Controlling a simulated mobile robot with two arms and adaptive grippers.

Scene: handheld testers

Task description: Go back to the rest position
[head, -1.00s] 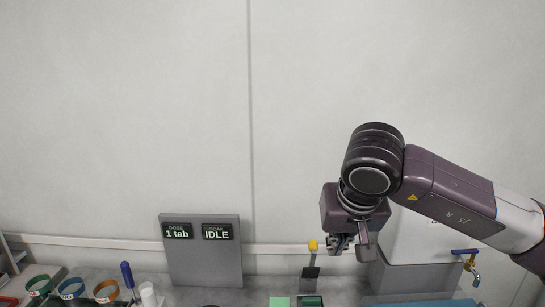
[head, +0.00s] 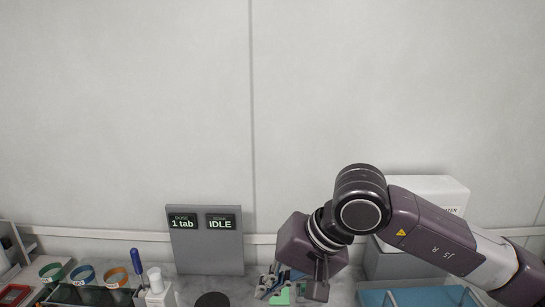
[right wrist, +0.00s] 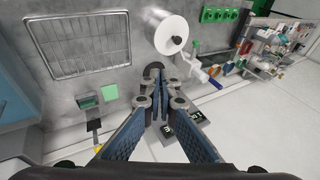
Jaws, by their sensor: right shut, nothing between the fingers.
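My right gripper (head: 278,286) is low over the bench, near the bottom middle of the head view. In the right wrist view its blue-padded fingers (right wrist: 160,92) are together, with nothing between them. My right arm comes in from the right. My left gripper is not in view.
A grey panel (head: 205,247) with displays reading "1 tab" and "IDLE" stands left of my right gripper. Coloured rings (head: 84,274), a blue-handled tool (head: 137,262) and a white bottle (head: 156,280) are further left. A blue tray (head: 415,297) lies at right. The wrist view shows a wire rack (right wrist: 80,45) and white cylinder (right wrist: 171,36).

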